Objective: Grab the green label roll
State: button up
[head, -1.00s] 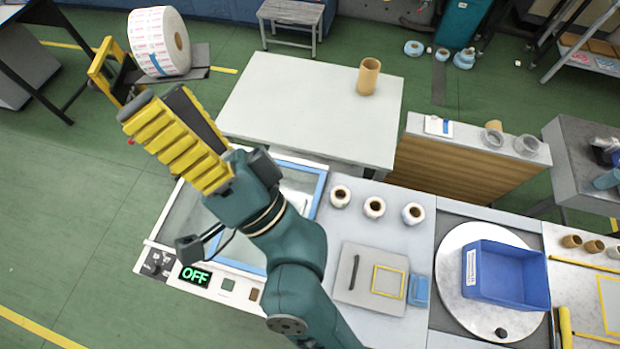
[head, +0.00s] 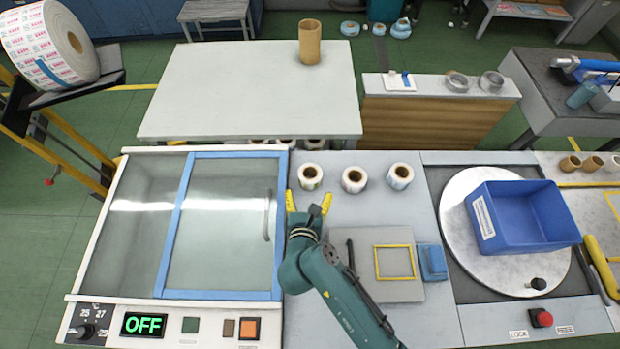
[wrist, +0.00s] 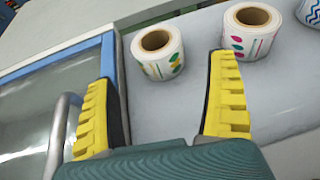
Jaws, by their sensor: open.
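Three label rolls stand upright in a row on the grey worktop. The left roll (head: 310,177) has green, yellow and magenta marks in the wrist view (wrist: 160,66). The middle roll (head: 354,181) has magenta and green spots and red lines in the wrist view (wrist: 248,45). The right roll (head: 400,177) shows blue and dark zigzags, partly cut off in the wrist view (wrist: 312,14). None is plainly all green. My gripper (head: 308,204) is open and empty, just in front of the left roll. In the wrist view that roll lies between and beyond the yellow fingers.
A glass-lidded box with a blue frame (head: 170,230) is close on the left. A grey plate with a yellow square (head: 376,280) and a blue block (head: 432,262) lie right of my arm. A blue bin (head: 525,215) sits on a round turntable (head: 465,265). A cardboard tube (head: 310,42) stands on the back table.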

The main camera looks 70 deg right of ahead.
aim_at(309, 180)
jog(key=b+x, duration=0.2)
jog(key=x, duration=0.7)
jog(key=shift+w+d+r+b, duration=0.1)
jog(key=shift+w+d+b, duration=0.05)
jog(key=shift+w+b, duration=0.15)
jog(key=shift+c, duration=0.2)
jog(key=shift+r, duration=0.1)
jog(key=c, duration=1)
